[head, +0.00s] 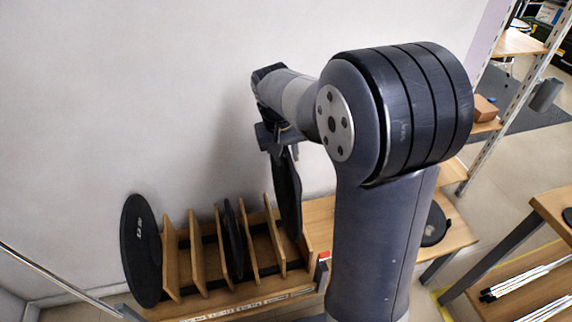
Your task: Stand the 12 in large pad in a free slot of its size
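My gripper (282,148) is at the back, over the right end of a wooden slotted rack (220,302). It appears shut on the top edge of a large black round pad (287,195), which hangs upright, seen nearly edge-on. The pad's lower edge is at the rack's rightmost slot, between the last divider and the end wall. I cannot tell whether it touches the slot bottom. Another large black pad (141,250) with a small white mark stands at the rack's left end. A dark pad (233,238) stands in a middle slot.
Several wooden dividers (197,250) split the rack; some slots between them look empty. A white wall is close behind. Another black pad (435,225) lies on a wooden surface (458,236) to the right, partly hidden by my arm. A shelf stands at far right.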

